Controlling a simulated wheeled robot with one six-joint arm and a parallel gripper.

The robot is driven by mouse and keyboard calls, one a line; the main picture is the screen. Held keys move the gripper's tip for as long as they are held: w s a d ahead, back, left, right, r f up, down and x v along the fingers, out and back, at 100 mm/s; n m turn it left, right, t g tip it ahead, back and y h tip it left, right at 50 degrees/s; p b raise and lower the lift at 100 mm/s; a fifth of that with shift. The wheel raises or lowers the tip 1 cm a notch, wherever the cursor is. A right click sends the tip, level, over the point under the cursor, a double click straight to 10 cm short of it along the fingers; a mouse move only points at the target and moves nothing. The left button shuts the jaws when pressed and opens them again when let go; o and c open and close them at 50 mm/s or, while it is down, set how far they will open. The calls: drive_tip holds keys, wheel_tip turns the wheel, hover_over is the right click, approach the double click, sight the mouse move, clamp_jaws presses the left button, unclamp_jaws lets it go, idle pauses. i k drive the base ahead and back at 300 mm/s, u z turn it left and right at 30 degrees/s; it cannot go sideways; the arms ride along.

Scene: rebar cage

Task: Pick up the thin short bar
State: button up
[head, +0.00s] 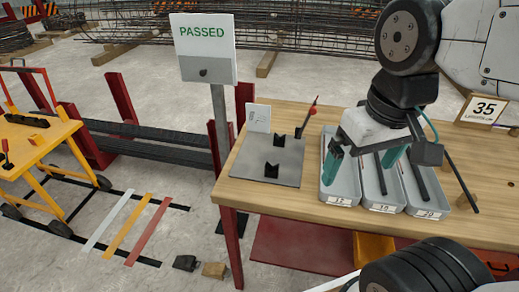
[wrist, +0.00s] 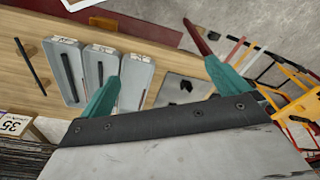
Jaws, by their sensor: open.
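My gripper (head: 362,160) has two teal fingers, spread apart with nothing between them, above the left and middle grey trays. In the wrist view the open fingers (wrist: 147,55) show in front of the table. Dark bars lie lengthwise in the middle tray (head: 379,178) and the right tray (head: 418,180). I cannot tell which bar is the thin short one.
A grey plate (head: 254,168) with black V-blocks lies left of the trays. A PASSED sign (head: 205,47) on a post stands at the table's left. A 35 sign (head: 483,109) is at right.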

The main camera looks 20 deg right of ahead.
sight(473, 204)
drive_tip(key=u, duration=1.3)
drive_tip(key=k, duration=1.05)
drive_tip(key=z, duration=1.2)
drive_tip(key=i, duration=0.5)
drive_tip(key=z, duration=0.05)
